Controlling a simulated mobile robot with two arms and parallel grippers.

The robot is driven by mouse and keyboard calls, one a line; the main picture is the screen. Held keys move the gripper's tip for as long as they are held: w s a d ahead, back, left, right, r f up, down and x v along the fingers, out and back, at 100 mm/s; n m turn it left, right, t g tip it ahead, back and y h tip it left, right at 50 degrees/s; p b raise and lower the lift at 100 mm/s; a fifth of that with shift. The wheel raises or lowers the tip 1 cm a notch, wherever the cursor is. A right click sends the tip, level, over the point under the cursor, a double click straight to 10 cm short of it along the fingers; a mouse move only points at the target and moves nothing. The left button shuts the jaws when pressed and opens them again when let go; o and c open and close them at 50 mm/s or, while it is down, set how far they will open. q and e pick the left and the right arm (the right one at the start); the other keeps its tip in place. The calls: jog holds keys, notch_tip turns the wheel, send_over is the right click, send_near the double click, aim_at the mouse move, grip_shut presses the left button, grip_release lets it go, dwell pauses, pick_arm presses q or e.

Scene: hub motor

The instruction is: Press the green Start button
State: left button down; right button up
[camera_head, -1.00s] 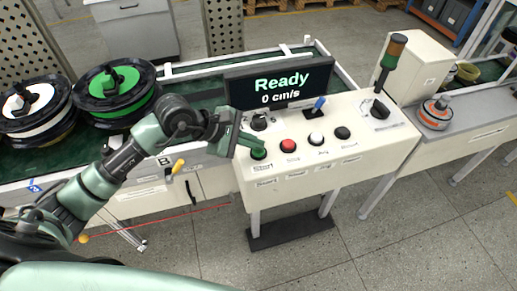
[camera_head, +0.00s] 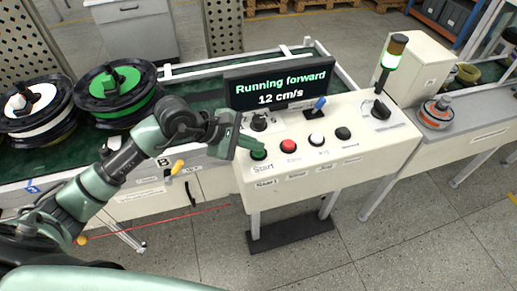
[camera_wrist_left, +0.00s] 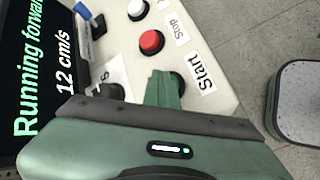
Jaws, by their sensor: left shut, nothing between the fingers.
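The green Start button (camera_head: 258,155) is at the left end of the button row on the white control panel (camera_head: 300,183). My left gripper (camera_head: 256,145) is shut and empty, with its green fingertips right at the button. In the left wrist view, the shut fingers (camera_wrist_left: 162,88) partly cover the green button (camera_wrist_left: 178,84) beside the "Start" label. Whether they still touch it is hard to tell. The display (camera_head: 280,88) reads "Running forward 12 cm/s". The signal light (camera_head: 391,61) glows green-white. My right gripper is out of view.
A red Stop button (camera_head: 288,146), a white button (camera_head: 316,139) and a black button (camera_head: 343,133) sit right of Start. A blue-handled lever (camera_head: 319,103) stands behind them. Green and white spools (camera_head: 116,91) rest on the conveyor at left.

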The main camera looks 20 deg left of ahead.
aim_at(255, 152)
pick_arm(q)
jog(key=shift+r+p, duration=0.4)
jog(key=shift+r, duration=0.55)
jog(key=shift+r, duration=0.1)
notch_tip(255, 152, up, 5)
jog(key=shift+f+p, duration=0.1)
jog(key=shift+p, duration=1.05)
